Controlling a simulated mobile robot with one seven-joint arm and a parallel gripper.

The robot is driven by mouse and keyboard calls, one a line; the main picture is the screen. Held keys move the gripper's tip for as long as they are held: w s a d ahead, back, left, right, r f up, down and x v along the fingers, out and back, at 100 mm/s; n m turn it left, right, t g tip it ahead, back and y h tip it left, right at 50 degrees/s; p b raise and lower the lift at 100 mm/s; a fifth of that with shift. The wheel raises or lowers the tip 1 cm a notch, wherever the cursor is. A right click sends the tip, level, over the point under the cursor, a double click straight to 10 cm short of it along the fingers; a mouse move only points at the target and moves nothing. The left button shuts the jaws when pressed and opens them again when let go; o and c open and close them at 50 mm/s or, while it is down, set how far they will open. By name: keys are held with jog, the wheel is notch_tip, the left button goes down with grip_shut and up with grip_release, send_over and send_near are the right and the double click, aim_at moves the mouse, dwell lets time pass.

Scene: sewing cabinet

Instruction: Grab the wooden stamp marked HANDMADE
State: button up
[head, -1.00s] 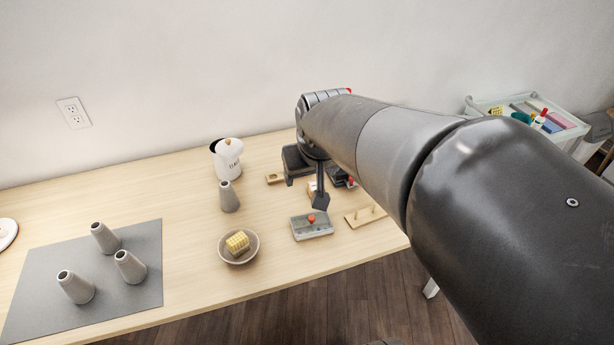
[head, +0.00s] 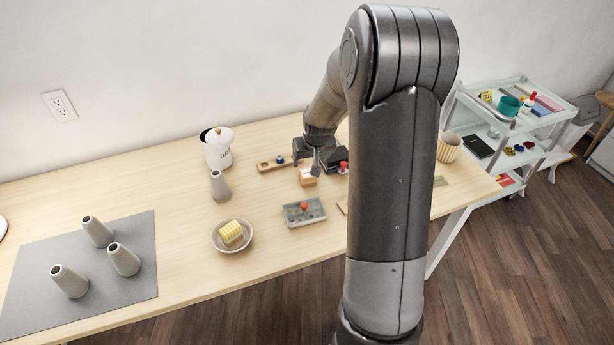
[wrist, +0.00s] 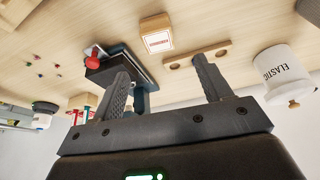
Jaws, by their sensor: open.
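The wooden stamp (wrist: 156,22) is a small light block with a white label bearing red lettering too small to read. It lies on the table in the upper middle of the wrist view, beyond my fingertips. In the head view a wooden block (head: 307,179), seemingly the same stamp, sits just below my gripper (head: 317,168), partly hidden by it. My gripper (wrist: 162,68) is open and empty, its two fingers spread wide with the stamp apart from them.
A dark box with a red knob (wrist: 92,60) is left of the stamp. A wooden strip with holes (wrist: 197,53) and a white ELASTIC canister (head: 216,150) are nearby.

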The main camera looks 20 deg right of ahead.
aim_at(308, 173)
jog(key=shift+x, duration=5.6)
jog(key=shift+s+d, duration=0.1)
jog(key=c, duration=1.1)
jog(key=shift+r, duration=0.15)
